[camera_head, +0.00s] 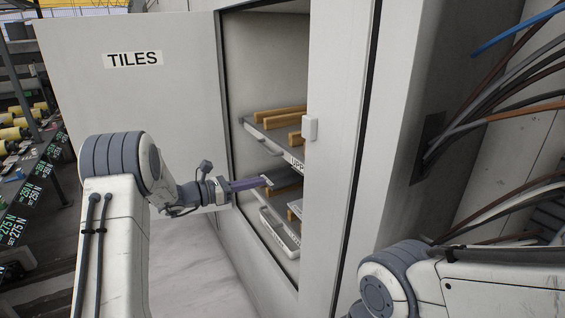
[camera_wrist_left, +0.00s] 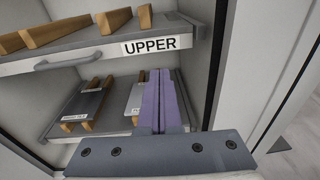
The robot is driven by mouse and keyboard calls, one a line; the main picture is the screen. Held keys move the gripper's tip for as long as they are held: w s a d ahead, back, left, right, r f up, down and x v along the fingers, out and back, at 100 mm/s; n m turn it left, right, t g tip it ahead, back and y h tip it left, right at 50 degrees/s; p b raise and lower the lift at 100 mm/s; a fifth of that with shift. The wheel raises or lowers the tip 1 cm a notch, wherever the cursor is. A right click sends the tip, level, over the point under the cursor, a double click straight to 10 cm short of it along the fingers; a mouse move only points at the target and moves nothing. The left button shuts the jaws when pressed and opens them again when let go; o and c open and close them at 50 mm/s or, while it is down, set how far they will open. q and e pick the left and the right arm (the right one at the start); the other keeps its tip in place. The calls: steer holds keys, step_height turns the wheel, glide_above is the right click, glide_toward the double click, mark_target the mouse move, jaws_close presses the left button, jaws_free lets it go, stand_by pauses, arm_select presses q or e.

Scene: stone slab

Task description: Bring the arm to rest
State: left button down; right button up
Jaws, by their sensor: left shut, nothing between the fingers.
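My left gripper (camera_head: 266,183) reaches into the open cabinet from the left in the head view, below the upper shelf. Its purple fingers also show in the left wrist view (camera_wrist_left: 160,88), pressed together with nothing between them. My left arm (camera_head: 125,200) is stretched out toward the cabinet opening. My right arm (camera_head: 440,285) shows only in part at the lower right of the head view. Its gripper is out of the picture.
The upper shelf (camera_wrist_left: 100,55), labelled UPPER, holds wooden strips. A lower shelf (camera_wrist_left: 60,132) bears labelled dark and pale tiles on wooden strips. The open door (camera_head: 130,80) reads TILES. Cables (camera_head: 490,105) hang at the right. A roller rack (camera_head: 25,160) stands at the left.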

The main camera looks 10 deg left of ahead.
arm_select(q)
steer(key=s+d+f+m+g+y, duration=0.3)
steer(key=s+d+f+m+g, duration=0.15)
steer(key=s, duration=0.35)
steer(key=s+d+f+m+g+y, duration=0.2)
steer(key=s+d+f+m+g, duration=0.15)
steer(key=s+m, duration=0.4)
steer(key=s+a+f+m+y, duration=0.1)
steer(key=s+a+m+y, duration=0.25)
steer(key=s+m, duration=0.35)
steer(key=s+a+f+m+y, duration=0.1)
steer(key=s+a+m+y, duration=0.2)
steer(key=s+m+y, duration=0.3)
steer(key=s+d+r+m+g+h, duration=0.1)
steer(key=s+d+r+m, duration=0.2)
steer(key=s+d, duration=0.3)
steer(key=s+d+r+m+g+h+p, duration=0.1)
steer(key=s+d+r+m, duration=0.2)
steer(key=s+d, duration=0.4)
steer(key=shift+s+r+m+g, duration=0.35)
steer(key=shift+s+m, duration=0.2)
steer(key=shift+m, duration=0.25)
steer(key=shift+d, duration=0.15)
